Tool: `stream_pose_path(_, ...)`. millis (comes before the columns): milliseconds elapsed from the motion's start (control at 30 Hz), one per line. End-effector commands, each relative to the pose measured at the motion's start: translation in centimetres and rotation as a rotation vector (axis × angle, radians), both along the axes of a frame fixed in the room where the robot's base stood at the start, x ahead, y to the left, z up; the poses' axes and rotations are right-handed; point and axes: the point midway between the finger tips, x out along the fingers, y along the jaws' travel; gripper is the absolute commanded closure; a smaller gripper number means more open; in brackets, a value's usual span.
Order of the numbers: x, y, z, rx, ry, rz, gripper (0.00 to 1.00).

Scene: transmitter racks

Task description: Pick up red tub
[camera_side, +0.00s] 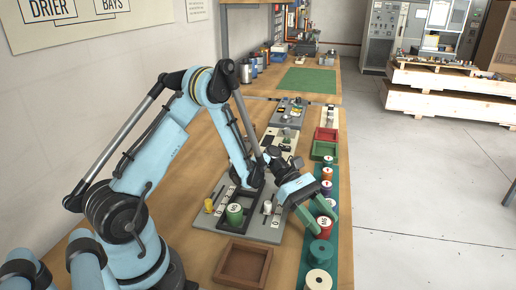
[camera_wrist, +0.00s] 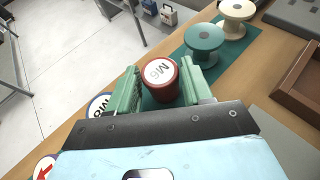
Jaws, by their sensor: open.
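The red tub (camera_wrist: 161,92), with a white lid bearing dark lettering, stands on the green mat between my gripper's two green fingers in the wrist view. It also shows in the side view (camera_side: 323,231), partly hidden by the fingers. My gripper (camera_wrist: 162,68) is open and its fingers straddle the tub, one on each side. A thin gap seems to show on the left; on the right I cannot tell whether the finger touches. In the side view my gripper (camera_side: 326,221) reaches down over the mat.
A teal spool (camera_wrist: 204,44) and a cream spool (camera_wrist: 235,18) stand close beyond the tub. More tubs, including a blue-sided one (camera_wrist: 98,105), stand in the same row. A brown tray (camera_side: 243,263) and a grey board (camera_side: 207,222) with a green tub (camera_side: 235,213) lie left of the mat.

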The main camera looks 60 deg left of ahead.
Motion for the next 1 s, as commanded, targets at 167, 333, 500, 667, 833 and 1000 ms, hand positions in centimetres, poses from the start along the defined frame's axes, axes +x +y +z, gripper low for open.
stream_pose_path(167,0.02,-0.31,-0.14,0.0,0.0,0.001,0.5)
stream_pose_path(333,0.02,-0.28,-0.13,0.0,0.0,0.001,0.61)
stream_pose_path(500,0.02,-0.28,-0.11,0.0,0.0,0.001,0.87)
stream_pose_path(667,0.02,-0.27,-0.1,-0.001,0.0,0.001,0.9)
stream_pose_path(833,0.03,-0.27,0.03,-0.001,0.0,0.001,0.9)
stream_pose_path(1000,0.03,-0.27,0.83,-0.001,0.0,0.001,0.9)
